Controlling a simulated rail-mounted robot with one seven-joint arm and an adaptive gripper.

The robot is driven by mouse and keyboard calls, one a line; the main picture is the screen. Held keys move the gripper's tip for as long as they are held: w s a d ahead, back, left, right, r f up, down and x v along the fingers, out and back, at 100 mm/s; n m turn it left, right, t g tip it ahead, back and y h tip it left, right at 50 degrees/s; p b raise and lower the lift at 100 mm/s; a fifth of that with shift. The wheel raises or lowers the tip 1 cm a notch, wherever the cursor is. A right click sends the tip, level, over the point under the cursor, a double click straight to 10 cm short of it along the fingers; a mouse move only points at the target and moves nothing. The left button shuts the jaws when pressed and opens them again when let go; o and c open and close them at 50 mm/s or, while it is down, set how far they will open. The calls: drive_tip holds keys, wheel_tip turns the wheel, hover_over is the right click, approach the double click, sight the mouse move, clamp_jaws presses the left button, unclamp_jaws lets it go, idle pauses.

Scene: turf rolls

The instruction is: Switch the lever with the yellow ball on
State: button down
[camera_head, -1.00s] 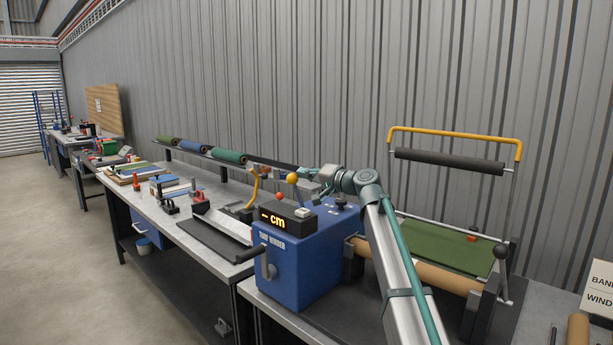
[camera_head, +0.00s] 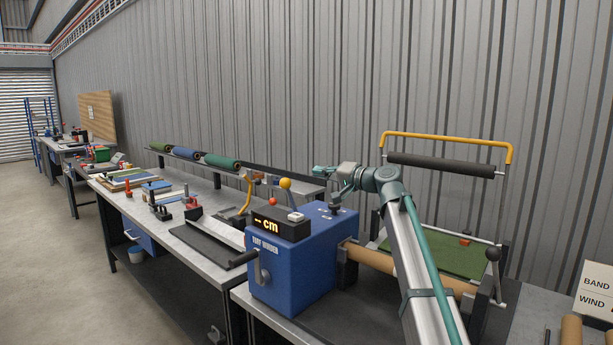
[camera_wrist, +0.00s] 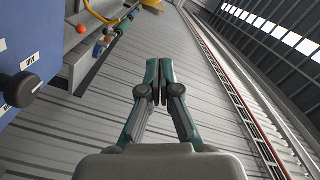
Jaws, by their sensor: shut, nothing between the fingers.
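The lever's yellow ball (camera_head: 285,183) stands on a thin stem at the blue winder box (camera_head: 290,268), behind the display. The stem leans slightly, with its lower part partly hidden by the display. My gripper (camera_head: 323,169) is above and behind the box, to the right of the yellow ball and apart from it. In the wrist view my gripper (camera_wrist: 158,80) is shut and empty, with the grey wall behind it. The blue box (camera_wrist: 25,45) shows at the left edge there, with a black knob (camera_wrist: 22,87) and small labels. I cannot make out the yellow ball in the wrist view.
The display (camera_head: 279,224) reads "-- cm". A red ball (camera_head: 272,201) and a yellow curved handle (camera_head: 246,197) are beyond it. Right are green turf (camera_head: 450,257), a brown roller (camera_head: 390,265) and a yellow-framed black roller (camera_head: 440,165). Air above the box is free.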

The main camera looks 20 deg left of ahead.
drive_tip(key=shift+v, duration=2.3)
drive_tip(key=shift+w, duration=0.1)
